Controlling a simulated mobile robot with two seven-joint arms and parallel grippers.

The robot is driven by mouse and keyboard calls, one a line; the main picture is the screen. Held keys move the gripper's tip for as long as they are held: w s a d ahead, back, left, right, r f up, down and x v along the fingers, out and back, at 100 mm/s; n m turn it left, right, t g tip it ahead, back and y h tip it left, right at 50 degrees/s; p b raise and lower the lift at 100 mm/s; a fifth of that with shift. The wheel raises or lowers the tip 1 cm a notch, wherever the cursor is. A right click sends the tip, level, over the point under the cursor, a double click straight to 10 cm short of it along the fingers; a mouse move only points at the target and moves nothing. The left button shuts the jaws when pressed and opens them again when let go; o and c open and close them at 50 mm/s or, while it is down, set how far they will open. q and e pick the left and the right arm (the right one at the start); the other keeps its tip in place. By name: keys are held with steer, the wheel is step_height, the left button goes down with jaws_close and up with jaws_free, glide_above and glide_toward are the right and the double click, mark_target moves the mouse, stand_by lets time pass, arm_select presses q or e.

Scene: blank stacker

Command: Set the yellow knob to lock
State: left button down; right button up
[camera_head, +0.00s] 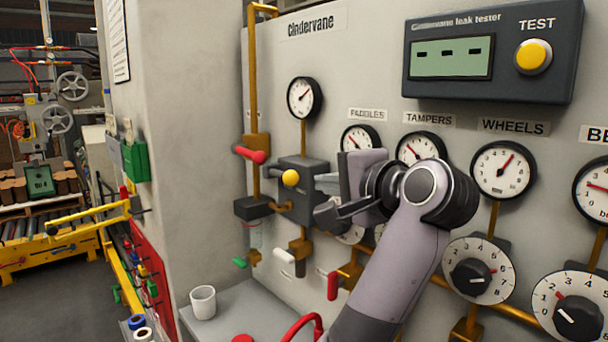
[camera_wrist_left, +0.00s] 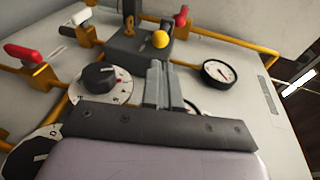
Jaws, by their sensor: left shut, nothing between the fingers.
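The yellow knob (camera_head: 291,178) is a small round ball on the front of a dark grey valve block (camera_head: 300,205) on the Cindervane panel. It also shows in the left wrist view (camera_wrist_left: 160,39), beyond my fingertips. My left gripper (camera_head: 328,198) is just right of the block and apart from the knob. In the left wrist view its fingers (camera_wrist_left: 157,68) are together with nothing between them. No lock marking is readable near the knob. My right gripper is not in view.
A red-handled valve (camera_head: 250,154) sits left of the knob. A gauge (camera_head: 304,97) is above it, and white (camera_head: 284,255) and red (camera_head: 332,286) levers hang below. A dial (camera_wrist_left: 101,79) is near my fingers. A white cup (camera_head: 203,302) stands on the grey ledge.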

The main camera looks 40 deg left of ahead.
mark_target(288, 176)
arm_select(q)
steer(key=p+x, duration=0.2)
steer(key=x, duration=0.6)
steer(key=shift+w+a, duration=0.1)
steer(key=shift+a, duration=0.2)
steer(key=b+x, duration=0.1)
steer(key=b, duration=0.1)
steer(key=b+x, duration=0.2)
steer(key=shift+s+a+r, duration=0.1)
steer(key=shift+s+r, duration=0.05)
steer(key=shift+s, duration=0.05)
steer(key=shift+a+b, duration=0.55)
steer(key=shift+a+r, duration=0.1)
steer(key=shift+s, duration=0.1)
